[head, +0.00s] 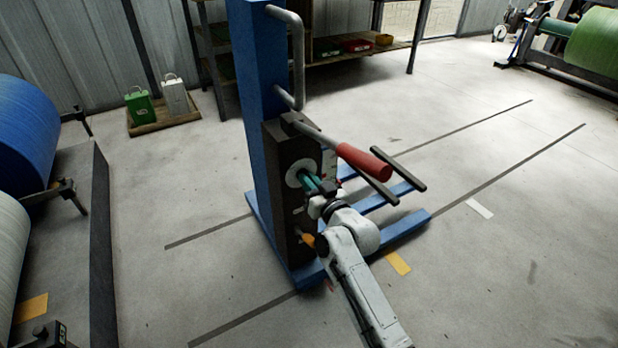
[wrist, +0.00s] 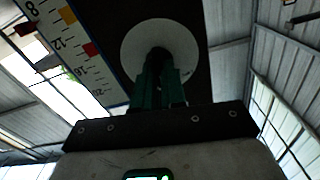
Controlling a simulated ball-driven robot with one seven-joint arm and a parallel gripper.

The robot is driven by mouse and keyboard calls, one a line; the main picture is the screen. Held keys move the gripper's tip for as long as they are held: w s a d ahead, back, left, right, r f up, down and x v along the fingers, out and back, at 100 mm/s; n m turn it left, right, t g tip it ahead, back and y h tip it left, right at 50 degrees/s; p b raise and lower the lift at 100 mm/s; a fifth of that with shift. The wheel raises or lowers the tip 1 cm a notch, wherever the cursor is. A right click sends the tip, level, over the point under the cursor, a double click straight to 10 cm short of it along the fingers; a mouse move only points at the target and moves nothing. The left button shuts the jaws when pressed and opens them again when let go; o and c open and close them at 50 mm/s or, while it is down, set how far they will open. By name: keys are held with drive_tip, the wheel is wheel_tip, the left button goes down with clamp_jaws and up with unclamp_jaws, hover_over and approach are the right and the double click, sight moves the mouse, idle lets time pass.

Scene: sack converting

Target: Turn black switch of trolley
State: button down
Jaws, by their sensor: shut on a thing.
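The trolley has a tall blue column (head: 250,90), a dark box on its side and blue forks on the floor. A round white plate (head: 296,172) is on the box face; the wrist view shows this white plate (wrist: 185,45) close ahead. The black switch (wrist: 158,56) stands out from the plate's middle. My gripper (head: 308,180) reaches the plate from the lower right. Its green fingers, also in the wrist view (wrist: 158,76), are shut on the switch from both sides. The fingers hide most of the switch, and its turn angle cannot be told.
A scale strip (wrist: 75,45) lies beside the plate. Blue and pale rolls (head: 22,130) stand at left; shelving (head: 340,55) is behind.

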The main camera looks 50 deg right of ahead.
drive_tip(key=shift+d+f+m+p, duration=0.1)
drive_tip(key=shift+m+p, duration=1.05)
drive_tip(key=shift+m, duration=2.45)
drive_tip(key=shift+s, duration=0.1)
drive_tip(key=c, duration=1.2)
unclamp_jaws()
drive_tip(key=p+v, duration=0.1)
drive_tip(key=v, duration=0.9)
drive_tip(key=shift+s, duration=0.4)
